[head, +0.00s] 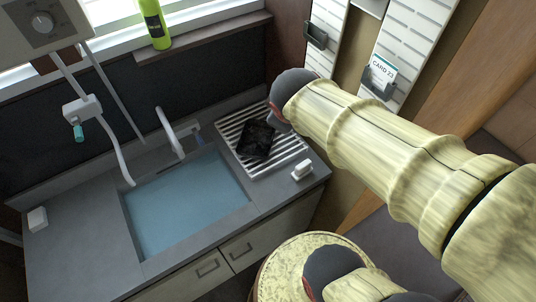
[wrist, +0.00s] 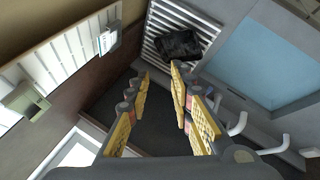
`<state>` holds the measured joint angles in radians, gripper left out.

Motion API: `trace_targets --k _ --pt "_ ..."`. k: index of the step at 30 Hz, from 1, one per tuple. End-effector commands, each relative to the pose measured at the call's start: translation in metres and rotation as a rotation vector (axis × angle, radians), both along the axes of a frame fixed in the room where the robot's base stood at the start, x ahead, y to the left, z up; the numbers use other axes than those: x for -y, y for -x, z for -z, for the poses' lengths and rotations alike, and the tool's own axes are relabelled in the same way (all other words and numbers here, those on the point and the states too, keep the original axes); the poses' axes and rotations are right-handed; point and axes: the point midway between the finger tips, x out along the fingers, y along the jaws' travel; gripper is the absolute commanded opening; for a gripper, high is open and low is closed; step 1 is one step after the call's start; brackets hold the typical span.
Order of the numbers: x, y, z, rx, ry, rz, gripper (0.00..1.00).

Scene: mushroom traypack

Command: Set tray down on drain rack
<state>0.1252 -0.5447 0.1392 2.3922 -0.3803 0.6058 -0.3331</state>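The black tray (head: 257,138) lies on the slatted drain rack (head: 285,152) to the right of the sink. It looks flat, tilted slightly in direction against the slats. In the wrist view the tray (wrist: 180,44) rests on the rack (wrist: 166,14) beyond the fingertips. My gripper (wrist: 160,74) is open with nothing between its yellow-padded fingers. The right fingertip appears close to the tray's edge in the picture; whether it touches cannot be told. In the head view my arm comes in from the right and its fingers are hidden.
The water-filled sink (head: 185,205) lies left of the rack, with a faucet (head: 170,134) behind it. A small white object (head: 302,170) sits on the counter by the rack. A wall panel with a card (head: 381,72) stands behind my arm. A green bottle (head: 155,24) is on the sill.

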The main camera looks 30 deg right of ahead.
Motion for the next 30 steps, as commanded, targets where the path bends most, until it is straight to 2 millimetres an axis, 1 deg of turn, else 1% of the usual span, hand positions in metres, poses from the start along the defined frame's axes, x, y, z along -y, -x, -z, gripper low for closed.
trace_targets --k 1,3,6,9,12,19,22,26,30 --pt "-0.023 0.021 -0.009 0.027 -0.103 0.074 0.23" --pt "-0.049 0.047 -0.014 0.036 -0.241 0.171 0.23" --pt "-0.079 0.076 -0.018 0.031 -0.392 0.263 0.23" --pt "-0.097 0.092 -0.021 0.021 -0.477 0.310 0.23" --pt "-0.103 0.098 -0.020 0.012 -0.508 0.329 0.23" --pt "-0.103 0.098 -0.020 0.012 -0.509 0.330 0.23" --pt "-0.103 0.098 -0.017 0.012 -0.508 0.331 0.23" --pt "-0.103 0.097 -0.001 0.012 -0.507 0.330 0.23" --pt "-0.103 0.097 0.029 0.013 -0.506 0.330 0.23"
